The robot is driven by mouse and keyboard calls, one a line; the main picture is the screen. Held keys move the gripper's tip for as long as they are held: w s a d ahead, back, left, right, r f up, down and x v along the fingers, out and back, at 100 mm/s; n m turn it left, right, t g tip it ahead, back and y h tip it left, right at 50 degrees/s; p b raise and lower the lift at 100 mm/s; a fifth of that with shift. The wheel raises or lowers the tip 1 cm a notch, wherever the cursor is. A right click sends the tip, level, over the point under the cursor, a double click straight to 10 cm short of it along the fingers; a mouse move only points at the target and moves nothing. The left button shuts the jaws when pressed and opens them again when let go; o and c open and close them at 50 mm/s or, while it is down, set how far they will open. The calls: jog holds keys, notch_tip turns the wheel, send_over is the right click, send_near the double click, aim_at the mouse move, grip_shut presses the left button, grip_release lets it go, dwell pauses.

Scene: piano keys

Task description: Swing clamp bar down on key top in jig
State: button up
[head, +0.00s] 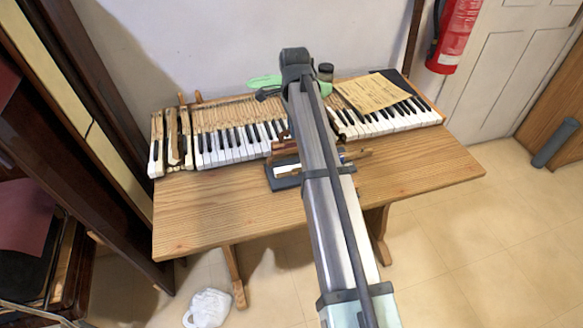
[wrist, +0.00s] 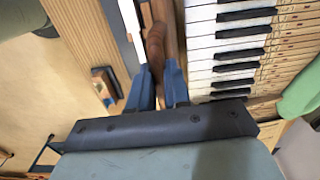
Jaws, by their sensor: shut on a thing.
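A dark jig base (head: 284,182) sits near the middle of the wooden table, partly hidden behind my arm. Brown wooden clamp parts (head: 284,148) show at its left, and a brown bar (head: 354,155) sticks out to the right of my arm. In the wrist view, the blue fingers of my gripper (wrist: 158,72) are closed around a brown rounded wooden piece, which looks like the clamp bar (wrist: 156,42). A white key top (wrist: 131,22) lies just left of it on the jig. I cannot tell whether the bar touches the key top. In the head view my arm hides the fingertips.
A row of piano keys (head: 235,146) runs along the back of the table (head: 215,215). A yellowed sheet (head: 369,94) lies over the right keys. The front of the table is clear.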

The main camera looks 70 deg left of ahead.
jog(key=shift+d, duration=0.15)
jog(key=shift+d+f, duration=0.25)
jog(key=shift+d, duration=0.8)
jog(key=shift+d+f, duration=0.25)
jog(key=shift+d, duration=0.3)
jog(key=shift+d+f, duration=0.25)
jog(key=shift+d, duration=0.3)
jog(key=shift+d+f, duration=0.1)
